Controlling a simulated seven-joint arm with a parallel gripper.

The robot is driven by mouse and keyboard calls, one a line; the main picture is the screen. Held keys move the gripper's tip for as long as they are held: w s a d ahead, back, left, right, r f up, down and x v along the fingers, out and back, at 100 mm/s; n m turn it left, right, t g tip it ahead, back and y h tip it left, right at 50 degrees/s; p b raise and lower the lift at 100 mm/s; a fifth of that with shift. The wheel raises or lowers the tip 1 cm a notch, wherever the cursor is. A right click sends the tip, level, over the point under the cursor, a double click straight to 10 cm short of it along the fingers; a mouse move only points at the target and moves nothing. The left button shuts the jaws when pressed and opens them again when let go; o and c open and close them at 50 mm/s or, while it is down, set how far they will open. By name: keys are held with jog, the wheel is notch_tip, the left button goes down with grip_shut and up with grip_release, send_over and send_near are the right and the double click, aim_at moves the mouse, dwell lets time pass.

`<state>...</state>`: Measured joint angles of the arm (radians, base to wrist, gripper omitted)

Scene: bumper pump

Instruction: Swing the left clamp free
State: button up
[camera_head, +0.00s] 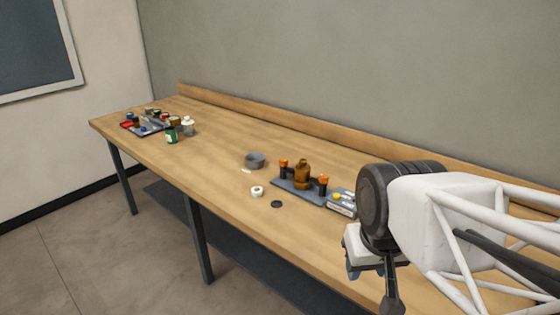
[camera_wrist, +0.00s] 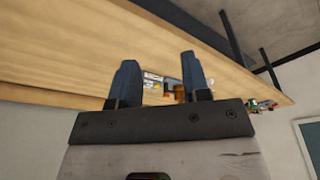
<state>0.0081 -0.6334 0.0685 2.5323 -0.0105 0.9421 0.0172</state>
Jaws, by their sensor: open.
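A brown bottle (camera_head: 302,175) stands on a blue-grey base plate (camera_head: 309,197). The left clamp (camera_head: 283,167), a dark post with an orange top, is beside the bottle on its left. A similar right clamp (camera_head: 323,184) is on its other side. How either clamp meets the bottle is too small to tell. My gripper (camera_wrist: 160,78) is open and empty, with its two blue fingers apart. In the wrist view the brown bottle (camera_wrist: 179,92) shows small and distant, partly behind a finger. In the head view my gripper is right of the base plate, apart from it.
A light grey box with a yellow part (camera_head: 342,202) adjoins the plate's right end. A grey bowl (camera_head: 255,160), white ring (camera_head: 257,191) and black disc (camera_head: 277,204) lie left of it. A tray (camera_head: 150,131) with several small items is far left. The wooden table (camera_head: 215,154) is clear between.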

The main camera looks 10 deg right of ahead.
jog(key=o, duration=0.3)
jog(key=shift+w+r, duration=0.1)
jog(key=w+r+n, duration=0.2)
jog(key=w+r, duration=0.1)
jog(key=w, duration=0.6)
jog(key=w+r+n, duration=0.1)
jog(key=w+r, duration=0.2)
jog(key=w, duration=0.6)
jog(key=n+g, duration=0.3)
jog(key=n, duration=0.6)
send_over(284, 159)
jog(key=f, duration=1)
jog(key=s+f, duration=0.1)
jog(key=f, duration=0.4)
jog(key=shift+w+a+f, duration=0.15)
jog(key=shift+w+f, duration=0.15)
jog(key=shift+w, duration=0.05)
jog(key=shift+f, duration=0.1)
jog(key=shift+f, duration=3.85)
